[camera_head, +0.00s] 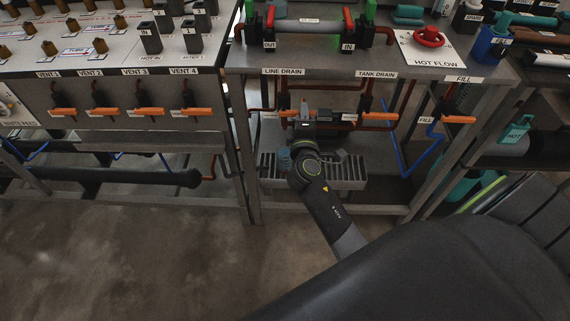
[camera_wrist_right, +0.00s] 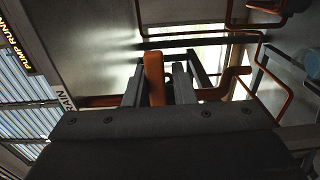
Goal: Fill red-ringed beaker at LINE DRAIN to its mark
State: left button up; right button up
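The orange LINE DRAIN lever (camera_head: 290,114) lies level under the bench edge, below its label (camera_head: 283,72). My right gripper (camera_head: 304,108) is at this lever. In the right wrist view the orange lever (camera_wrist_right: 154,78) stands between the two fingers of my right gripper (camera_wrist_right: 160,80); a gap shows on its right side, so the fingers look open around it. I cannot make out a red ring, mark or liquid level. My left gripper is not in view.
The slotted drain grate (camera_head: 345,172) lies under the bench. The TANK DRAIN lever (camera_head: 381,116) and FILL lever (camera_head: 458,119) are to the right, with copper and blue pipes between. Several vent levers (camera_head: 98,111) line the left bench. The floor (camera_head: 150,255) in front is clear.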

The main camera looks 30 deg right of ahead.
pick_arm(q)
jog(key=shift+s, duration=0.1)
pick_arm(e)
jog(key=o, duration=0.4)
jog(key=shift+r, duration=0.2)
jog(key=shift+c, duration=0.2)
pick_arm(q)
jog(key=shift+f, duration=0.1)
pick_arm(e)
jog(key=v, duration=0.7)
